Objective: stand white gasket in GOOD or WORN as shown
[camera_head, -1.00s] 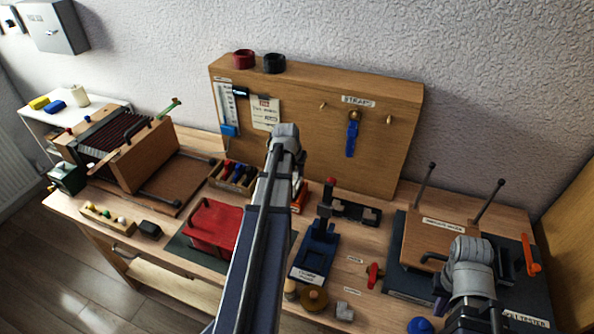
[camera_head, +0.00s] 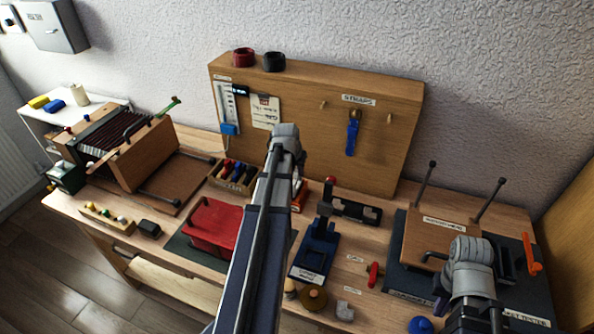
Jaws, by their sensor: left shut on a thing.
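My left arm rises from the bottom middle, and its gripper (camera_head: 297,178) is mostly hidden behind its own forearm. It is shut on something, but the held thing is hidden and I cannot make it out. I cannot pick out a white gasket for certain. A small pale grey angled piece (camera_head: 345,311) lies near the front edge of the bench. Two small white labels (camera_head: 355,259) lie on the bench, too small to read surely. My right arm's wrist (camera_head: 469,265) is over the tester at the right; its fingers are hidden.
A blue fixture (camera_head: 318,250) stands right of my left forearm, with a red upright piece (camera_head: 374,275) beside the labels. A wooden board marked STRAPS (camera_head: 390,130) stands behind. The tester (camera_head: 410,277) fills the right.

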